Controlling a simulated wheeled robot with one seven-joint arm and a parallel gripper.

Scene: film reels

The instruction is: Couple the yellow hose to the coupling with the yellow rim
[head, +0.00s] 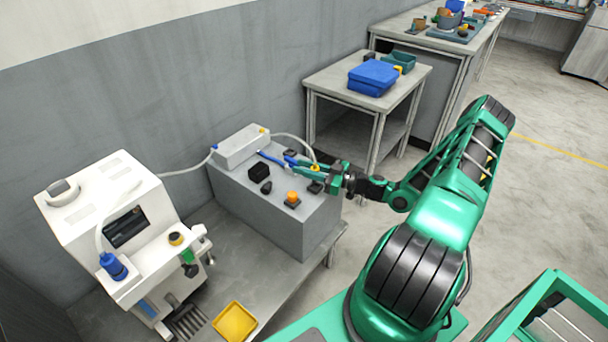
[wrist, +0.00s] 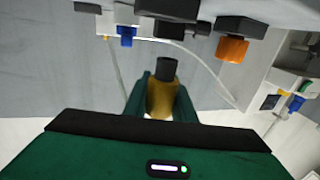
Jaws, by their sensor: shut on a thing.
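My gripper (head: 309,168) is shut on the yellow hose end (wrist: 160,98), with one green finger on each side. The hose end has a dark tip (wrist: 166,69) that sticks out beyond the fingers. In the head view the yellow end (head: 315,168) is mostly hidden by my fingers, above the right part of the grey block. A pale hose (head: 297,138) runs to it from the white box. A dark round part with a yellow rim (head: 176,238) sits on the front of the white machine, well left of my gripper and apart from it. It looks like the coupling.
The grey block (head: 275,216) carries the white box (head: 241,147), an orange knob (head: 292,197), several black parts (head: 259,172) and a blue piece (head: 271,158). The white machine (head: 90,215) also has a blue fitting (head: 113,266). A yellow tray (head: 234,322) lies before it on the bench.

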